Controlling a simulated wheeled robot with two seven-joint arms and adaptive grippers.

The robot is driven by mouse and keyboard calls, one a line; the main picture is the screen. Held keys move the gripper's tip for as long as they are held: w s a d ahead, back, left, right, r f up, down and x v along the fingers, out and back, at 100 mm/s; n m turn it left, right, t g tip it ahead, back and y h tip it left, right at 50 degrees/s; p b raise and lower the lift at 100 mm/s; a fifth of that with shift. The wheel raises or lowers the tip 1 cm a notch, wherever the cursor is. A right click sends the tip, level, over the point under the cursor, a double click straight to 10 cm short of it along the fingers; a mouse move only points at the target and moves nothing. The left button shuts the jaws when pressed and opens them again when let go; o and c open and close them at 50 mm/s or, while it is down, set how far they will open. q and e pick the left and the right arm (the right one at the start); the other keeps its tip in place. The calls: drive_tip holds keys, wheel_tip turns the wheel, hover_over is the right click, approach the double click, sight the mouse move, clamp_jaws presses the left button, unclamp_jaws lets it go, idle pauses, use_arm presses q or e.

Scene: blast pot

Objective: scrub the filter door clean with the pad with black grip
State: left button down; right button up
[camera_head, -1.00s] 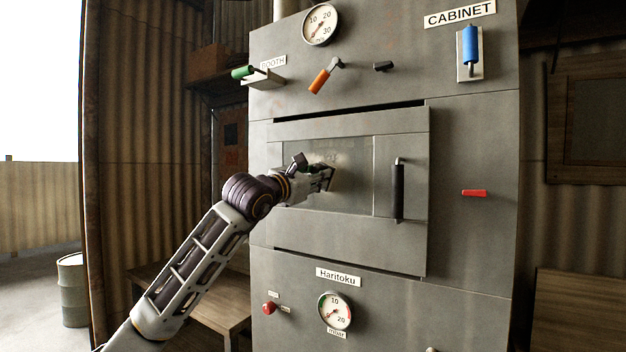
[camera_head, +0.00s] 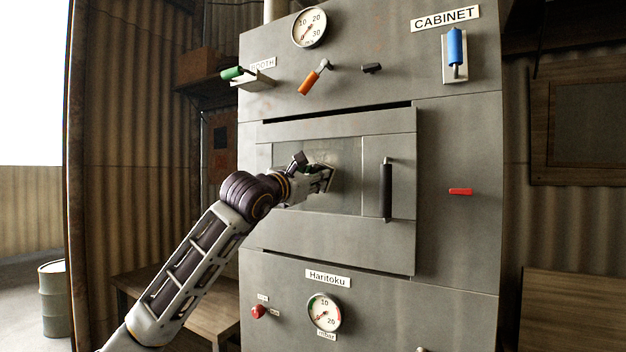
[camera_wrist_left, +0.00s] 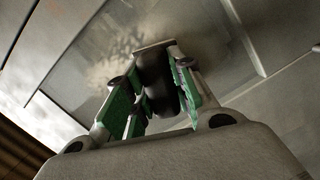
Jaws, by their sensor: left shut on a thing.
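The filter door (camera_head: 345,240) is a grey panel on the cabinet front, with a smoother inset plate and a black vertical handle (camera_head: 386,190) at its right. My left gripper (camera_head: 326,178) is at the inset plate. In the left wrist view, my left gripper (camera_wrist_left: 156,95) is shut on the black grip of the pad (camera_wrist_left: 155,46). The pad's pale edge lies against or very near the plate; exact contact cannot be told. A pale, blotchy smudge (camera_wrist_left: 115,58) shows on the plate beside the pad. My right gripper is not in view.
Above the door are a green-handled lever (camera_head: 232,73), an orange lever (camera_head: 311,82) and a dial (camera_head: 309,27). A blue handle (camera_head: 455,47) and red lever (camera_head: 460,191) are at right. A lower gauge (camera_head: 324,312) and wooden bench (camera_head: 205,312) are below.

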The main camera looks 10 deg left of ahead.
use_arm(q)
drive_tip(key=shift+s+d+b, duration=0.3)
drive_tip(key=shift+d+b, duration=0.05)
drive_tip(key=shift+d, duration=0.45)
drive_tip(key=shift+s+d+b, duration=0.3)
drive_tip(key=shift+d+b, duration=0.05)
drive_tip(key=shift+d, duration=0.45)
drive_tip(key=shift+w+a+r, duration=0.1)
drive_tip(key=shift+a, duration=0.15)
drive_tip(key=shift+w+a+b, duration=0.15)
drive_tip(key=shift+w+a, duration=0.1)
drive_tip(key=shift+a, duration=0.4)
drive_tip(key=shift+w+a+b, duration=0.1)
drive_tip(key=shift+w+a, duration=0.2)
drive_tip(key=shift+a, duration=0.4)
drive_tip(key=shift+w+a+b, duration=0.15)
drive_tip(key=shift+w+a, duration=0.1)
drive_tip(key=shift+a, duration=0.4)
drive_tip(key=shift+w+a, duration=0.1)
drive_tip(key=shift+a, duration=0.2)
drive_tip(key=shift+w+a, duration=0.3)
drive_tip(key=shift+a, duration=0.6)
drive_tip(key=shift+w+a, duration=0.3)
drive_tip(key=shift+a, duration=0.55)
drive_tip(key=shift+a, duration=0.1)
drive_tip(key=shift+w+a+r, duration=0.1)
drive_tip(key=shift+a+r, duration=0.05)
drive_tip(key=shift+a, duration=0.15)
